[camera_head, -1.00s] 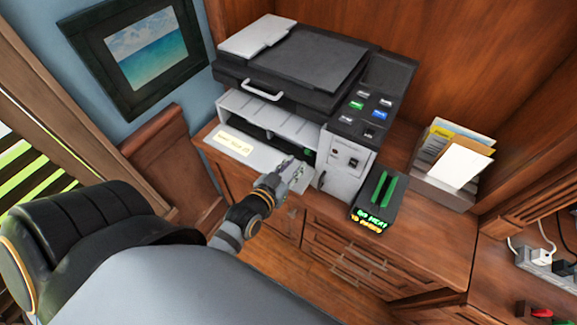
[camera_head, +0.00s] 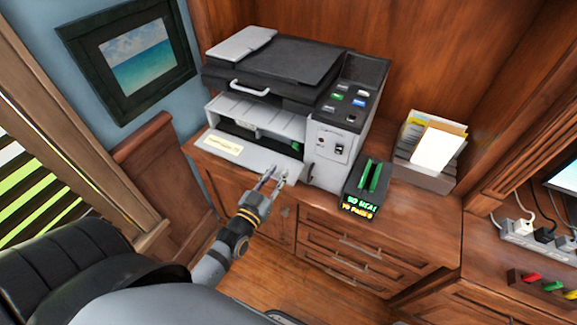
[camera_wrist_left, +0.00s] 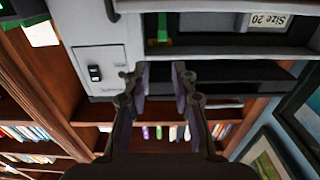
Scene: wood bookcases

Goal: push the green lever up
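The green lever (camera_head: 298,147) shows as a small green piece inside the right end of the open front of the grey and black printer (camera_head: 262,125). In the left wrist view, which is upside down, a green piece (camera_wrist_left: 162,28) stands in the printer's opening at the top. My left gripper (camera_head: 276,176) is in front of the printer, near the right end of its lowered front flap (camera_head: 240,160). Its fingers (camera_wrist_left: 161,70) are spread and empty, and I see no contact with the lever. My right gripper is not in view.
A black box with green strips (camera_head: 366,185) stands right of the printer on the wooden cabinet. A paper holder (camera_head: 425,175) stands farther right. A power strip (camera_head: 540,245) and coloured plugs lie at the far right. Floor space is open before the drawers.

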